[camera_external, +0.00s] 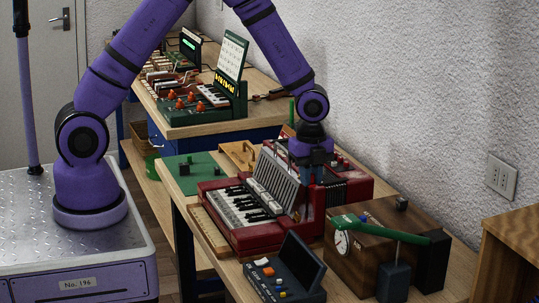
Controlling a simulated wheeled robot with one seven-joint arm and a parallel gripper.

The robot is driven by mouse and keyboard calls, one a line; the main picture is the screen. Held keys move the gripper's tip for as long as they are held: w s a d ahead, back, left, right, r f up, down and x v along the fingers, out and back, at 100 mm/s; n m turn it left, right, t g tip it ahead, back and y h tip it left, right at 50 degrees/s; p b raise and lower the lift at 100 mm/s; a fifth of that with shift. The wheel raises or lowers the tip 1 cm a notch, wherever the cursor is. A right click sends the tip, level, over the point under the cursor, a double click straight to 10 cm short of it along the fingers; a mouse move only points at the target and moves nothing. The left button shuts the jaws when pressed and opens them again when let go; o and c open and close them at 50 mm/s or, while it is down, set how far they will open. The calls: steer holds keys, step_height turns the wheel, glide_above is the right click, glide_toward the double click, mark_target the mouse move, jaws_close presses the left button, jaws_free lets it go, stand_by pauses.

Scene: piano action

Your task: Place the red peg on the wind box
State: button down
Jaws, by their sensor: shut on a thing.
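My gripper (315,174) points straight down over the right end of a red keyboard instrument (248,236) in the middle of the bench. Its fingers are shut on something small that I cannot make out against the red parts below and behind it. I cannot pick out the red peg for certain. The brown wooden box (358,264) at the front right, with a round white dial and a green bar (385,229) across it, looks like the wind box. It stands to the right of my gripper and nearer the camera.
A dark blue device (277,281) with a raised dark panel stands at the front. A dark upright block (393,283) stands before the wooden box. A green mat (191,172) lies at the left. The wall (435,110) runs close behind the bench.

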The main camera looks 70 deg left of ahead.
steer(key=shift+w+f, duration=0.2)
steer(key=shift+f, duration=0.55)
glide_above(373, 206)
steer(key=shift+s+f, duration=0.1)
steer(key=shift+f, duration=2.4)
steer(key=shift+f, duration=0.15)
steer(key=c, duration=1.1)
jaws_free()
